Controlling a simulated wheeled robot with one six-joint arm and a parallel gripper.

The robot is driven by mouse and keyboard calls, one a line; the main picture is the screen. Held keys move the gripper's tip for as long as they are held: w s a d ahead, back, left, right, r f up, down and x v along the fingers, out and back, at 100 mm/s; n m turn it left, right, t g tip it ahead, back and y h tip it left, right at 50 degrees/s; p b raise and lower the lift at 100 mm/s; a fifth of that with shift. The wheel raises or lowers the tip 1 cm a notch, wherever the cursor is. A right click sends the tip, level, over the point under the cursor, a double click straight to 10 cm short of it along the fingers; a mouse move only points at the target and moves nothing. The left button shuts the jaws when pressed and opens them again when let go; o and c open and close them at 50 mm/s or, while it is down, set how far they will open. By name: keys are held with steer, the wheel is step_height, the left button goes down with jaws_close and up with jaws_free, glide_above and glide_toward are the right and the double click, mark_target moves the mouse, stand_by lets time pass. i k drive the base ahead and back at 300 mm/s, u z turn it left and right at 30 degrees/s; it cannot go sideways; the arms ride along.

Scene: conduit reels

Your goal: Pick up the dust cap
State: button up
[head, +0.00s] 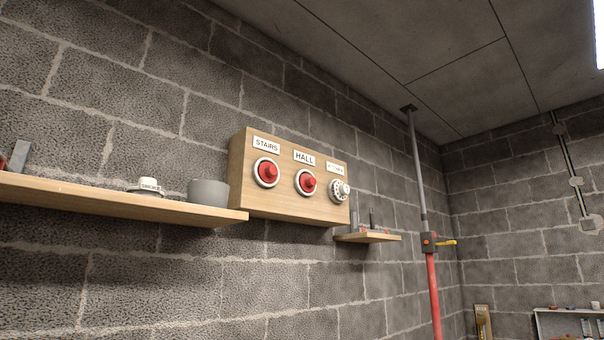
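Nothing in view is labelled as a dust cap. Two red round caps with knobs sit in white rings on a wooden wall board (240,165). One red cap (267,170) is under the STAIRS label, the other red cap (307,183) under the HALL label. Right of them is a bare white round fitting (340,190) under a third label, too small to read surely. A low white round device (149,187), apparently marked SMOKE, lies on the left shelf. A grey cup (208,192) stands beside it. My gripper is not in view.
The wooden left shelf (100,199) ends just below the board. A small shelf (368,237) with upright pegs is right of it. A white rack (570,322) is at lower right.

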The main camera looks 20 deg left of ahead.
mark_target(267, 171)
steer(key=z, duration=0.2)
steer(key=i, duration=1.3)
steer(key=u, duration=0.5)
